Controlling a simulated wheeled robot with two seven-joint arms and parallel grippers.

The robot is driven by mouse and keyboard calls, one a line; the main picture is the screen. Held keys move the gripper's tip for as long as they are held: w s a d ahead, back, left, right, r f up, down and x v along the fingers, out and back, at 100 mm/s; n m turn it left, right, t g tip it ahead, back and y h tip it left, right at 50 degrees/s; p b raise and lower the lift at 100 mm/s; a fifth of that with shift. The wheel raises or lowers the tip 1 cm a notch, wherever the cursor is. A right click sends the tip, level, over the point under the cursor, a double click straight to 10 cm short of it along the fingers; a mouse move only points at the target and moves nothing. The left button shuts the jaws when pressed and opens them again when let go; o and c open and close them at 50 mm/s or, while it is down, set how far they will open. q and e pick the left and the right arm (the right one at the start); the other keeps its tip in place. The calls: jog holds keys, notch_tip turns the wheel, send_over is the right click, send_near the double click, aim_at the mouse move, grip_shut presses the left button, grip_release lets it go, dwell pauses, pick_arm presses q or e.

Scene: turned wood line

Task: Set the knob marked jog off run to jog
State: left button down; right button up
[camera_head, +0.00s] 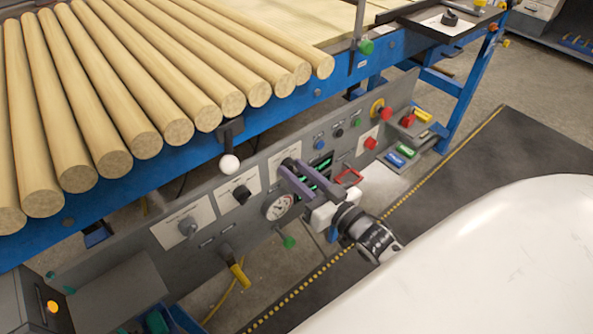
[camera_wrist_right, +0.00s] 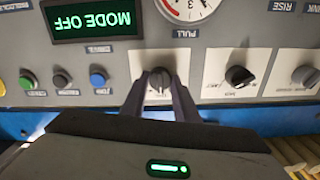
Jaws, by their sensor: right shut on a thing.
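My right gripper (camera_head: 287,168) reaches the grey control panel from the right in the head view. In the right wrist view, which sees the panel upside down, its two fingers (camera_wrist_right: 160,88) are shut on a dark grey knob (camera_wrist_right: 160,77), one on each side. The knob sits on a white label plate (camera_wrist_right: 143,61); I cannot read its words. The knob's grip stands roughly upright in that view. A green display (camera_wrist_right: 92,20) reads "MODE OFF". In the head view the fingers hide the held knob. My left gripper is not in view.
A black knob (camera_head: 241,194) and a grey knob (camera_head: 188,228) sit left along the panel. A dial gauge (camera_head: 279,207) is just below the gripper. Small buttons (camera_head: 338,133) and a red button (camera_head: 371,143) lie to the right. Round wooden bars (camera_head: 150,75) lie above.

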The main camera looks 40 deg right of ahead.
jog(key=n+p, duration=0.2)
jog(key=n, duration=0.2)
jog(key=shift+r+n, duration=0.1)
jog(key=shift+n, duration=0.2)
jog(key=shift+n+p, duration=0.35)
jog(key=shift+n, duration=1.55)
jog(key=o, duration=1.1)
jog(key=shift+c, duration=0.2)
jog(key=s, duration=1)
jog(key=shift+s+d, duration=0.15)
jog(key=shift+d, duration=0.25)
